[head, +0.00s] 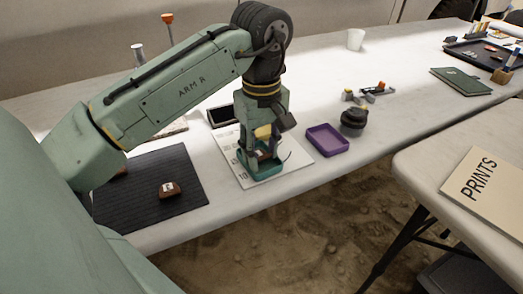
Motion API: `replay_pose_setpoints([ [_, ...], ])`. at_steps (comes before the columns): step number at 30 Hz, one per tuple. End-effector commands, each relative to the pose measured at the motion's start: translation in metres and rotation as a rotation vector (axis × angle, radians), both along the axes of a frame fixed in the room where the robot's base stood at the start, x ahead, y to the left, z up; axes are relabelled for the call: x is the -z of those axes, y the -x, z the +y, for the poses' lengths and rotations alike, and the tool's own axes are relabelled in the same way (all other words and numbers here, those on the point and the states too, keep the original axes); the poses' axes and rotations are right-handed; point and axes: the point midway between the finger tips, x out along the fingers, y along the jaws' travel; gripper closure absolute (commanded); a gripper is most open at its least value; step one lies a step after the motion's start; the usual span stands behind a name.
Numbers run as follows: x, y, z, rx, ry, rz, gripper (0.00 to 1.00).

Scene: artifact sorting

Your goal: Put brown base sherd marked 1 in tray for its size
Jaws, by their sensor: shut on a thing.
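My gripper (263,146) points down over a teal-green tray (262,175) and is shut on a brown sherd (265,155) with a pale label patch. The mark on it is too small to read, and the fingers hide part of it. The sherd is low, at or just above the tray; I cannot tell whether it touches the floor. The tray lies on a white printed sheet (293,160) with size figures along its left side. A purple tray (327,139) is empty at the sheet's right edge. A black tray (222,116) lies at the sheet's far left, partly hidden by my arm.
A brown sherd marked 2 (169,189) lies on a dark ribbed mat (150,212); another brown piece (122,172) is partly behind my arm. A black round object (354,121) stands beside the purple tray. The table's front edge is close to the green tray.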

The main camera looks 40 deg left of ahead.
Motion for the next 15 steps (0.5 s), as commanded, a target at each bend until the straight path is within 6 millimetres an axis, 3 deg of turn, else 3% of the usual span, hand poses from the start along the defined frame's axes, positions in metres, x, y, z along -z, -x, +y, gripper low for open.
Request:
replay_pose_setpoints([
  [1, 0.0144, 0.0031, -0.0029, 0.005, 0.015, 0.021, 0.81],
  [12, 0.0233, 0.0038, -0.0032, 0.006, 0.016, 0.025, 0.81],
  [13, 0.0235, 0.004, -0.0033, 0.006, 0.016, 0.025, 0.64],
  [15, 0.0237, 0.0041, -0.0033, 0.007, 0.016, 0.026, 0.6],
])
